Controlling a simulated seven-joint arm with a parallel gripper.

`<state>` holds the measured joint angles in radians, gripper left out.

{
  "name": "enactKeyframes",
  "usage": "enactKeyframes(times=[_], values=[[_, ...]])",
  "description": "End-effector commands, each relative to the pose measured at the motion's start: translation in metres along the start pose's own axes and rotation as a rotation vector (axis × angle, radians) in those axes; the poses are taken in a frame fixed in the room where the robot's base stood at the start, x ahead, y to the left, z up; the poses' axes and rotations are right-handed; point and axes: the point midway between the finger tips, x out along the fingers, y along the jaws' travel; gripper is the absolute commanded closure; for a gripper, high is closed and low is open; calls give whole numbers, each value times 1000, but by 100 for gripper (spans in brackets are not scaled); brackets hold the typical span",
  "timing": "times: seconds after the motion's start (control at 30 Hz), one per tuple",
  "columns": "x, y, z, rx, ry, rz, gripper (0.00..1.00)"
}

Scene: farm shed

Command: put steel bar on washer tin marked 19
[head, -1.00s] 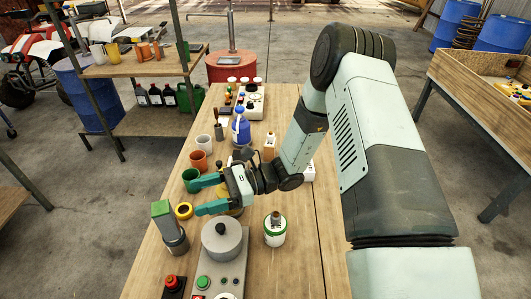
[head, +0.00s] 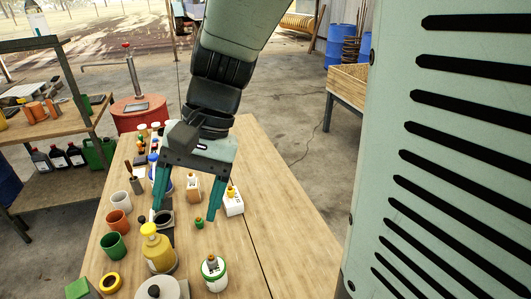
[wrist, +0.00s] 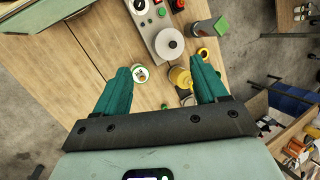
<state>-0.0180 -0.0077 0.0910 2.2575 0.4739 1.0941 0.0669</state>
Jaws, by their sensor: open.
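My gripper (head: 188,212) is open and empty, with its teal fingers pointing down over the bench. It also shows in the wrist view (wrist: 163,70), with its fingers wide apart. A round white tin with a green band (head: 214,272) stands on the bench nearer the camera than my gripper, with a small brownish item on top. That tin shows between the fingers in the wrist view (wrist: 140,75), nearer the left finger. No number 19 is readable on it. I cannot pick out the steel bar for certain in any view.
The bench's right side (head: 290,245) is clear.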

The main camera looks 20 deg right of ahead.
Motion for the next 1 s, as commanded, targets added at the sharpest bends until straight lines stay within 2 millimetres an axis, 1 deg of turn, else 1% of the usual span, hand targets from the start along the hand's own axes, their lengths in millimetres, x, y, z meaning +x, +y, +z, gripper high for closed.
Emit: enactKeyframes(times=[0.03,0.2,0.3,0.43,0.6,1.0], values=[[-16,8,9,-46,83,31,28],[-55,38,33,-181,331,146,28],[-76,56,47,-245,469,209,28],[-95,73,60,-306,608,273,28],[-106,85,70,-344,699,320,28],[-108,87,71,-349,711,327,28]])
